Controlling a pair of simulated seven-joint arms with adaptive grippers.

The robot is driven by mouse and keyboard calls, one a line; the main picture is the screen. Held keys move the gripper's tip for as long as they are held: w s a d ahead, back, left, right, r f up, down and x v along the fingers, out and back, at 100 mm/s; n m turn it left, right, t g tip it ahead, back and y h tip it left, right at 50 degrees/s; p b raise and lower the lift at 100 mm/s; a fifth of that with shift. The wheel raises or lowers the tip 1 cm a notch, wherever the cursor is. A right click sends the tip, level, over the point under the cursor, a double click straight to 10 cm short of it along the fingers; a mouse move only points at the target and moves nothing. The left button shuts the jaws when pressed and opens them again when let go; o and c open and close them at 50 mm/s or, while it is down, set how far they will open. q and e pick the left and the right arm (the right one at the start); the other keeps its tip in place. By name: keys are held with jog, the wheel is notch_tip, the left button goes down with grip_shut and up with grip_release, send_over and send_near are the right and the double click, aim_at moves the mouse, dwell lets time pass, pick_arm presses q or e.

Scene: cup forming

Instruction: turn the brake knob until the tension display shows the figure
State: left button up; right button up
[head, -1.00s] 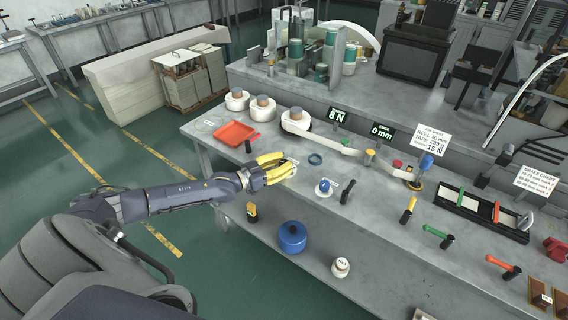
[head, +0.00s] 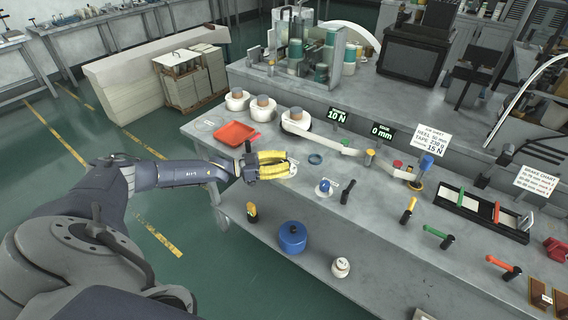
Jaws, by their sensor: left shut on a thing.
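The tension display (head: 336,115) is a small dark sign at the back of the bench and reads 10 N. My left gripper (head: 285,166), with yellow fingers, is at the front edge of the bench, shut on the brake knob. The fingers hide the knob. A pale marked plate (head: 293,170) shows just beside the fingertips. The job sheet (head: 434,142) behind the bench gives 15 N. My right gripper is not in view.
A red tray (head: 235,133) lies left of the gripper. A blue-knobbed item (head: 324,186) sits to the right. A blue pot (head: 292,236) stands on the lower shelf.

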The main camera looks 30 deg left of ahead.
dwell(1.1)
pick_arm(q)
jog(key=o, duration=1.2)
jog(key=v, duration=1.2)
jog(key=shift+w+a, duration=0.1)
jog(key=shift+w, duration=0.05)
